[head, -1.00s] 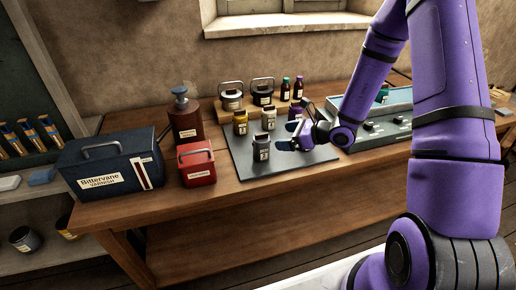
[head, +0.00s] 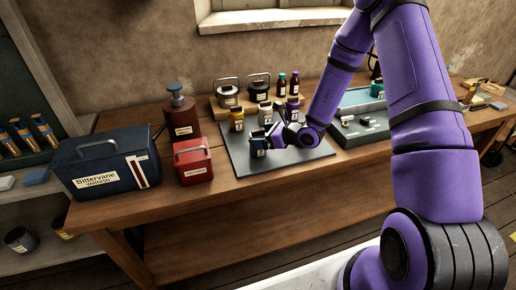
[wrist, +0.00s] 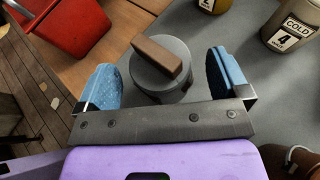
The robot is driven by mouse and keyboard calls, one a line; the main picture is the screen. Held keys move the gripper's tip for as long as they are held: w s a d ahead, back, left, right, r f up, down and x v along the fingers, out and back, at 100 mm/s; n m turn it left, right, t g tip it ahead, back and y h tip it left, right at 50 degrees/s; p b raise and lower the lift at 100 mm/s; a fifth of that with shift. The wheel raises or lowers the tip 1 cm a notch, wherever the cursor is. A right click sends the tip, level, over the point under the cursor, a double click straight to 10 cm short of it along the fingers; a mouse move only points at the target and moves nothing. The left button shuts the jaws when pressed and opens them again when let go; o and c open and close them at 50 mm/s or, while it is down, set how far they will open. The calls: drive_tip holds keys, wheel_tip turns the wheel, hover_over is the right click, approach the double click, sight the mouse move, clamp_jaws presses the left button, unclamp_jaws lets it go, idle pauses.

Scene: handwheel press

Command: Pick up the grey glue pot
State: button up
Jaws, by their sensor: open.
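A grey glue pot (head: 258,151) stands at the front of the dark mat (head: 238,168). Its round grey lid (wrist: 147,77) with a brown bar handle shows in the wrist view. My gripper (head: 264,140) is open at this pot, with blue fingers on either side of it. In the wrist view the gripper (wrist: 165,78) has the pot between its fingers, with a visible gap at the right finger. A paler pot labelled COLD 4 (wrist: 294,28) stands behind and to the right. The front pot is partly hidden by my fingers in the head view.
A yellow pot (head: 237,120) stands behind on the mat. A red box (head: 192,161), a blue Bittervane varnish box (head: 108,165) and a brown pump bottle (head: 181,120) are to the left. Kettle-like pots and small bottles stand on a wooden riser (head: 262,103). A green-grey tray (head: 362,125) is at right.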

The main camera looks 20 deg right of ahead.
drive_tip(key=shift+x, duration=1.2)
drive_tip(key=shift+c, duration=0.2)
drive_tip(key=c, duration=1.5)
drive_tip(key=shift+c, duration=0.2)
drive_tip(key=shift+r, duration=0.15)
